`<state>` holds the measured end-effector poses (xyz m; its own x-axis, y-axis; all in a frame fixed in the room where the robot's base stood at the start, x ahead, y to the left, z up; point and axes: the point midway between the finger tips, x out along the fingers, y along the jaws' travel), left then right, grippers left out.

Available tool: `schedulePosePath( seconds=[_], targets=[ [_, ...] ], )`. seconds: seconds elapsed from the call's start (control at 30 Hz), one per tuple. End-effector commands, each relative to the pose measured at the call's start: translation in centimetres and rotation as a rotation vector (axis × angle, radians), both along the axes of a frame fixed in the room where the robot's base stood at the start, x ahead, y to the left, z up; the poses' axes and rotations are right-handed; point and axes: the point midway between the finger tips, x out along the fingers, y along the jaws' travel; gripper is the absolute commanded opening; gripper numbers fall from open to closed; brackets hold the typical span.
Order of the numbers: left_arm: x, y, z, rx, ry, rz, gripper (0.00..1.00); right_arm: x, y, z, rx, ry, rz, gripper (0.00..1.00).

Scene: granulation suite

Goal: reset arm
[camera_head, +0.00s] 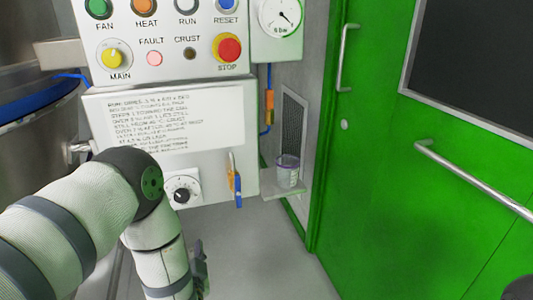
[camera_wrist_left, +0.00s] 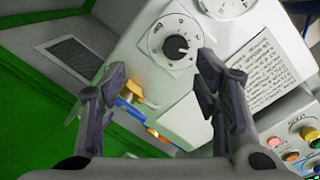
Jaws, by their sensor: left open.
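My left arm reaches in from the left of the head view, and its gripper (camera_head: 201,272) hangs low in front of the panel, partly cut off by the bottom edge. In the left wrist view the gripper (camera_wrist_left: 162,75) is open, with nothing between its two fingers. The control panel (camera_head: 205,68) carries a blue RESET button (camera_head: 227,4) at its top right, cut by the frame edge. Below the buttons are a yellow MAIN knob (camera_head: 113,55), a pink FAULT lamp (camera_head: 154,58), a dark CRUST lamp (camera_head: 190,53) and a red STOP button (camera_head: 227,47). My right gripper is not seen.
A round dial knob (camera_head: 182,193) and a blue-and-orange handled item (camera_head: 235,184) are on the lower box. A clear jar (camera_head: 287,171) stands on a small shelf (camera_head: 284,193). A green door (camera_head: 385,180) with metal handles fills the right. Grey floor (camera_head: 262,262) is open below.

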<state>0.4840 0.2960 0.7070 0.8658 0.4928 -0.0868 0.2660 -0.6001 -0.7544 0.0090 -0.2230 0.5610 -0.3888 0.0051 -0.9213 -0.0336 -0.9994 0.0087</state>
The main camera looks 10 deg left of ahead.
Motion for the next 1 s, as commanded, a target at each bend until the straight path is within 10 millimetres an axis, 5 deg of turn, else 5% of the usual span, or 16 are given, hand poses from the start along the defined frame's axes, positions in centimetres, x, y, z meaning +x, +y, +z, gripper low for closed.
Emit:
schedulePosePath(
  seconds=[0.07, 0.23, 0.4, 0.5, 0.67, 1.0],
  targets=[
    [-2.7, -1.2, -2.9, -0.152, 0.14, -0.053, 0.56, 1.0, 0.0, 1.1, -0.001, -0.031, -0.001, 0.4],
    [-16.2, -4.9, -10.6, -0.601, 0.629, -0.034, 0.56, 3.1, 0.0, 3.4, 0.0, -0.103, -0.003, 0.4],
    [-31.5, -6.8, -11.4, -0.865, 1.055, 0.183, 0.56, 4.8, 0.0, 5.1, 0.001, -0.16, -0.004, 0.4],
    [-37.6, -7.2, -10.1, -0.929, 1.214, 0.31, 0.56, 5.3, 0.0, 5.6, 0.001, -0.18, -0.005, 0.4],
    [-41.9, -7.3, -8.8, -0.959, 1.326, 0.411, 0.56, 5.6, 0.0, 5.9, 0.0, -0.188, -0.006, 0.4],
    [-42.1, -7.3, -8.8, -0.96, 1.333, 0.419, 0.56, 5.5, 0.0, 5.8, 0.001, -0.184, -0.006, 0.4]
  ],
)
